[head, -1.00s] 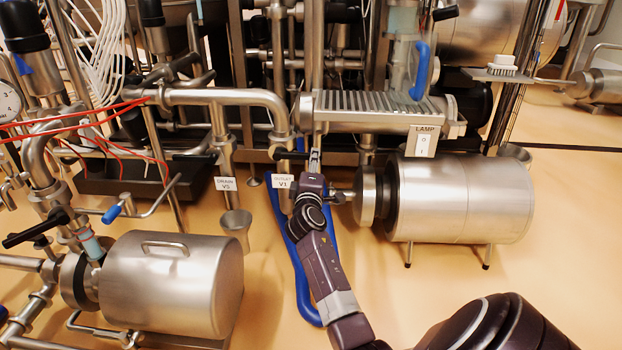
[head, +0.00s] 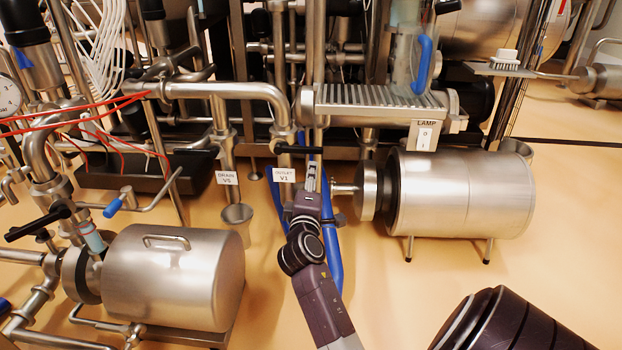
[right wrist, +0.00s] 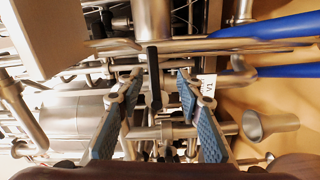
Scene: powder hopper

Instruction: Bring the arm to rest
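My right arm (head: 322,300) reaches up from the bottom of the head view. Its gripper (head: 312,170) is just below and in front of a black valve handle (head: 300,150), beside the white "OUTLET V1" label (head: 284,175). In the right wrist view the right gripper (right wrist: 157,82) is open, its two blue-padded fingers well apart. The black handle (right wrist: 153,75) shows in the gap between them, apart from both fingers; its depth is hard to tell. Nothing is held. My left gripper is not in view.
A steel motor cylinder (head: 460,195) stands close right of the gripper. A "DRAIN V5" label (head: 228,178) and funnel (head: 238,222) are to the left, with another steel cylinder (head: 175,280) at lower left.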

